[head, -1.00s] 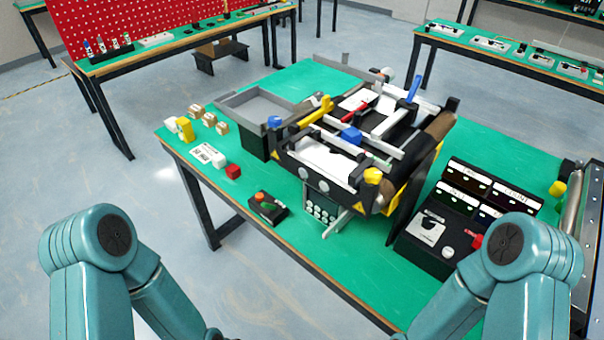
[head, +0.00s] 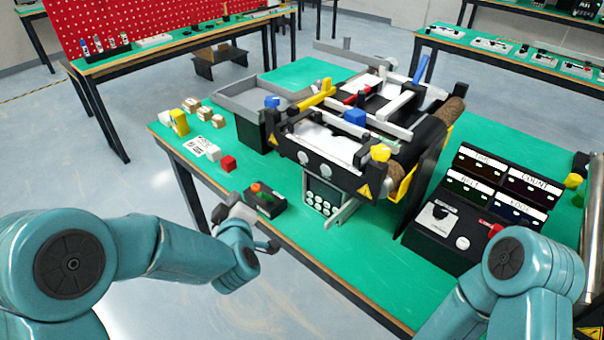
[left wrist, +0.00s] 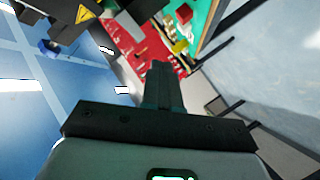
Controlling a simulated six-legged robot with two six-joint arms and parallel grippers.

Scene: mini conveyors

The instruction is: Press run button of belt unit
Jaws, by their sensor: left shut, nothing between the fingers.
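The belt unit (head: 322,165) stands on the green table in the head view, with a small keypad panel (head: 322,196) on its front. A small black button box (head: 268,206) with a green and an orange-red part on top sits at the table's front edge, left of the panel. I cannot tell which button is run. My left gripper (head: 238,208) is shut and empty, just left of and in front of the button box, apart or touching unclear. Its shut fingers also show in the left wrist view (left wrist: 160,80). My right gripper is out of view; only that arm shows.
A black control console (head: 450,240) with labelled panels stands at the right. Small blocks, including a red cube (head: 228,163) and a yellow block (head: 180,123), lie on the table's left. A grey tray (head: 235,100) stands behind them.

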